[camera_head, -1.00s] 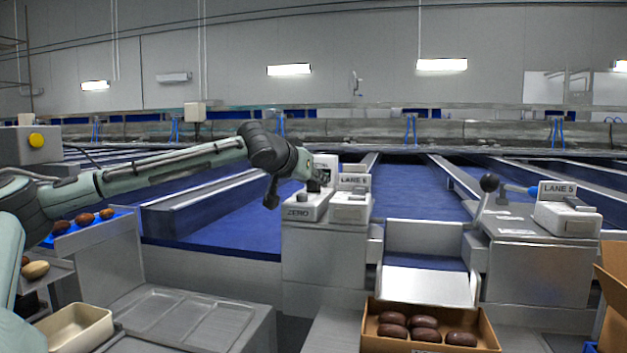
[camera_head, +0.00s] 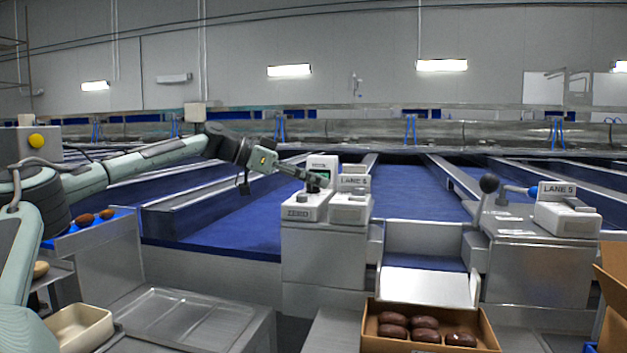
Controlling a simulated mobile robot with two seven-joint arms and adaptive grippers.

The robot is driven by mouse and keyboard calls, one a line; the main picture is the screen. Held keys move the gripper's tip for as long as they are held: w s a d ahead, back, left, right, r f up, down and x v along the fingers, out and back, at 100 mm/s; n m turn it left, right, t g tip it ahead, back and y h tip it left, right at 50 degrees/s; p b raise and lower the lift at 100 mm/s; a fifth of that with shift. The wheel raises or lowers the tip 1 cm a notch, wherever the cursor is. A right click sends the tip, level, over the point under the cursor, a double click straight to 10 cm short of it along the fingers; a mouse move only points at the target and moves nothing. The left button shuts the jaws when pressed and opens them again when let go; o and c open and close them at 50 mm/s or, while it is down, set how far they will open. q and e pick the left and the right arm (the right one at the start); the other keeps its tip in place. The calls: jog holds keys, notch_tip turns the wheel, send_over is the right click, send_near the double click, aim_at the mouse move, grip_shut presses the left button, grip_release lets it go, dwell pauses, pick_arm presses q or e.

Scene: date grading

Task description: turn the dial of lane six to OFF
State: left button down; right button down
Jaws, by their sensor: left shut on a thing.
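The lane six control box (camera_head: 350,210) stands on a grey cabinet at mid-picture, its small LANE label (camera_head: 355,181) hard to read. A dark dial (camera_head: 359,191) shows on its top. To its left is a pale box marked ZERO (camera_head: 297,213) with a small green screen (camera_head: 323,175). My left gripper (camera_head: 318,183) reaches in from the left, its fingertips over the ZERO box at a dark knob (camera_head: 313,188), left of the lane six dial. It is shut on what looks like this knob; the fingers partly hide it. My right gripper is out of view.
The LANE 5 box (camera_head: 566,219) stands at right beside a black ball-ended lever (camera_head: 489,184). A carton (camera_head: 372,336) of dark dates is below at front. Blue belts run behind. A cream bin (camera_head: 105,327) sits at lower left.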

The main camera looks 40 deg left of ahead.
pick_arm(q)
jog(key=shift+f+m+g+h, duration=0.2)
jog(key=shift+m+g+h, duration=1.3)
jog(key=shift+m, duration=0.3)
jog(key=c, duration=1.3)
grip_release()
jog(key=shift+r, duration=0.1)
jog(key=shift+o, duration=0.2)
jog(key=v, duration=0.7)
jog(key=shift+a, duration=0.3)
jog(key=shift+o, duration=0.2)
jog(key=shift+s, duration=0.1)
